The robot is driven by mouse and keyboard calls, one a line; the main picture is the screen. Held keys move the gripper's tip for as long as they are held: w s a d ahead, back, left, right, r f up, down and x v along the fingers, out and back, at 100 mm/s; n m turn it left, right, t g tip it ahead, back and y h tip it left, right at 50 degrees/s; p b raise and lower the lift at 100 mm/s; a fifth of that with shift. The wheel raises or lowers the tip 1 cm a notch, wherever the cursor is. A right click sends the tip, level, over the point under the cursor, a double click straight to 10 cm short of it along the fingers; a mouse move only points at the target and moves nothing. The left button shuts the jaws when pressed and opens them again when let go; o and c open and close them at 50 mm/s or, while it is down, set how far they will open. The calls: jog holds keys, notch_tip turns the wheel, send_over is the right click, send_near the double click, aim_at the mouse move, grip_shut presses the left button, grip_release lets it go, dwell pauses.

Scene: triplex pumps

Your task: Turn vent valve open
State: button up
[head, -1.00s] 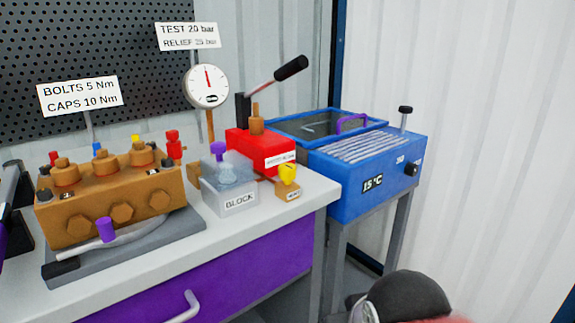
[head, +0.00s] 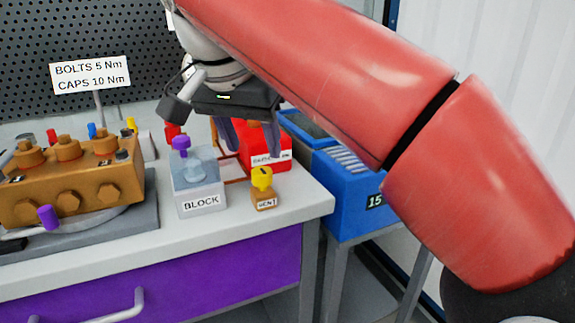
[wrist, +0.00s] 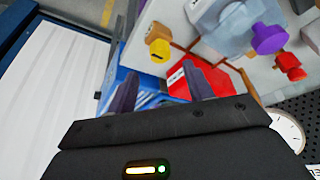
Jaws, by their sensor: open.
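The vent valve (head: 262,188) has a yellow knob on a small brown block labelled VENT. It stands near the front right corner of the bench, right of the clear BLOCK box. In the wrist view the yellow knob (wrist: 159,48) shows beyond the fingers, above the gap between them. My gripper (head: 253,148) is open and empty, pointing down over the back of the bench near the red pump, behind the vent valve. In the wrist view both dark fingers (wrist: 161,90) stand apart with nothing between them.
The clear BLOCK box (head: 199,190) with a purple knob stands just left of the valve. A brown pump head (head: 75,185) is at left.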

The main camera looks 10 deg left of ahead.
aim_at(261, 170)
jog(key=shift+w+d+f, duration=0.1)
jog(key=shift+w+f, duration=0.15)
jog(key=shift+f, duration=0.1)
jog(key=x, duration=0.6)
jog(key=shift+w+f, duration=0.1)
jog(key=shift+f, duration=0.25)
jog(key=c, duration=1)
